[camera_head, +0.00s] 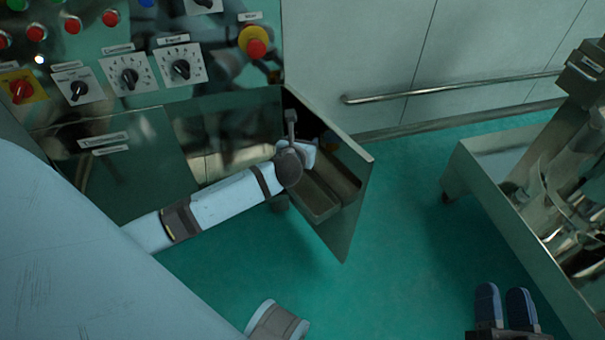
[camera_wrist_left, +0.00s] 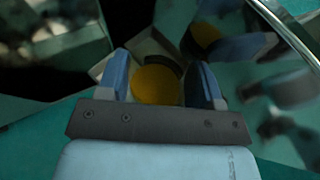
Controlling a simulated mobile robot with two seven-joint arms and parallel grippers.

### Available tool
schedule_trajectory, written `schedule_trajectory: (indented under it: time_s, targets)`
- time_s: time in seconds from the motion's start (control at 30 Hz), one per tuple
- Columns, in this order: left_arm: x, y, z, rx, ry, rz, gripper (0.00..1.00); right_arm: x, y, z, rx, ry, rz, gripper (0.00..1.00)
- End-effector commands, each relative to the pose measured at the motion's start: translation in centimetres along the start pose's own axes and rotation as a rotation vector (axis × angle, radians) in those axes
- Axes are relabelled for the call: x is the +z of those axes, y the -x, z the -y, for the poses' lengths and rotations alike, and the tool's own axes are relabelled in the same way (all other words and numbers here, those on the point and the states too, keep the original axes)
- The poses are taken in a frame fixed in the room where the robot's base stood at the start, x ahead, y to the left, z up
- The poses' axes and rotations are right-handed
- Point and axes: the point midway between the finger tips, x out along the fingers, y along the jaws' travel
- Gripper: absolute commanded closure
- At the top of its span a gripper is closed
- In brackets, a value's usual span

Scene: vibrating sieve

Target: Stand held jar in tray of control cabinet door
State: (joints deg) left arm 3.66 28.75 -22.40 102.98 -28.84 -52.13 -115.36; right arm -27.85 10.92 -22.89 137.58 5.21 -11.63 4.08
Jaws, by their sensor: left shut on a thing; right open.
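The control cabinet door (camera_head: 355,212) stands open, with a long metal tray (camera_head: 319,202) on its inner side. My left gripper (camera_head: 304,152) is at the upper end of the tray, by the cabinet opening. In the left wrist view, my left gripper's two blue-grey fingers are shut on a jar with a round yellow top (camera_wrist_left: 156,86). The jar's lower part is hidden, so I cannot tell if it touches the tray. In the head view the held jar is mostly hidden by my wrist. My right gripper (camera_head: 505,308) is open and empty at the bottom right, over the floor.
The control cabinet (camera_head: 120,185) has knobs and buttons above my left arm. A second yellow patch (camera_wrist_left: 205,36) shows in the left wrist view; I cannot tell whether it is a reflection. A metal machine frame (camera_head: 500,205) stands at right. Green floor between is clear.

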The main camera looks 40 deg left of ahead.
Motion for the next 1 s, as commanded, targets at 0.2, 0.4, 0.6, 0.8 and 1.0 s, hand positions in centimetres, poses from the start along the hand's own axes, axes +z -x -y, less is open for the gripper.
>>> schedule_trajectory:
  time_s: [0.2,0.4,0.6,0.8,1.0]
  targets:
    - [-6.0,-2.5,0.0,0.001,0.002,-0.002,0.69,1.0,-0.1,0.5,-0.044,-0.022,-0.027,0.58]
    - [-8.1,-3.4,0.0,0.000,0.001,0.000,0.69,2.8,-0.2,0.3,-0.048,-0.024,0.048,0.58]
    - [-10.4,-4.3,0.0,0.000,0.001,-0.003,0.69,4.7,-0.1,0.0,-0.053,-0.024,0.103,0.58]
    - [-12.1,-5.0,0.0,0.000,0.001,-0.001,0.69,6.2,0.1,-0.1,-0.060,-0.025,0.165,0.58]
    - [-12.0,-5.0,0.0,0.000,0.001,0.000,0.69,6.2,0.1,-0.1,-0.060,-0.025,0.169,0.58]
